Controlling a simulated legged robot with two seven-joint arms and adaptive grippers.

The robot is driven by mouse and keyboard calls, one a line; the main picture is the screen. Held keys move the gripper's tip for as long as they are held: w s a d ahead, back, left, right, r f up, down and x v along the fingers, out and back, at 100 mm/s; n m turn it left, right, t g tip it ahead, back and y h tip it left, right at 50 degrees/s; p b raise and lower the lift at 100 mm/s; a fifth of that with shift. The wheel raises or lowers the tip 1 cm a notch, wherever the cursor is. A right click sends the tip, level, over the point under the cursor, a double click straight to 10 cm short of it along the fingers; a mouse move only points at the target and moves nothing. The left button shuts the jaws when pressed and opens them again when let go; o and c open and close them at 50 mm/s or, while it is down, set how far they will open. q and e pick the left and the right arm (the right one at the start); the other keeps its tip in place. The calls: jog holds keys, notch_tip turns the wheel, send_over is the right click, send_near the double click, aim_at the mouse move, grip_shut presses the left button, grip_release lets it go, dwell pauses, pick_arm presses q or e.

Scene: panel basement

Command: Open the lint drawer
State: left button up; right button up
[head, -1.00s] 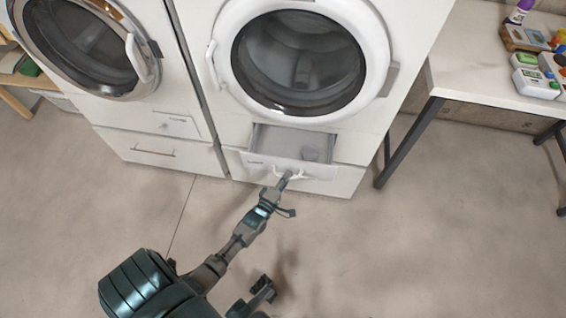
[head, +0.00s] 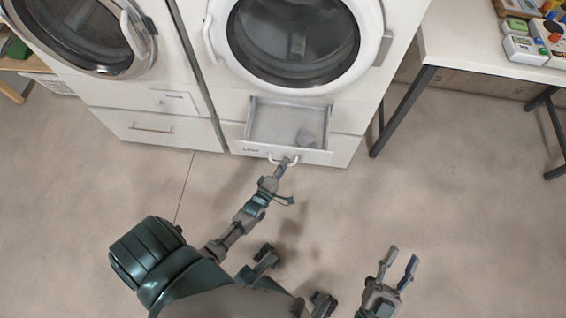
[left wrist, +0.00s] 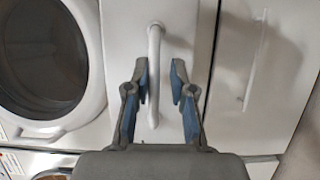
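The lint drawer (head: 262,122) sits below the round door of the right-hand machine. It is pulled out, and a grey lump (head: 305,138) lies inside at its right. Its white bar handle (head: 283,161) is on the front, and the handle also shows upright in the left wrist view (left wrist: 154,75). My left gripper (head: 287,163) is at this handle. In the left wrist view, the two fingers (left wrist: 160,80) stand apart on either side of the bar, with gaps visible. My right gripper (head: 402,262) is open and empty over the floor at lower right.
A second machine (head: 150,125) with a closed lower drawer stands to the left. A white table (head: 470,50) with dark legs (head: 405,110) stands at the right, with several items on it. The floor (head: 330,220) in front is clear.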

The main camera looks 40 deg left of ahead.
pick_arm(q)
jog(key=shift+o, duration=0.4)
jog(key=shift+r, duration=0.1)
jog(key=shift+s, duration=0.3)
jog(key=s+d, duration=0.1)
jog(key=s, duration=1)
jog(key=shift+d, duration=0.4)
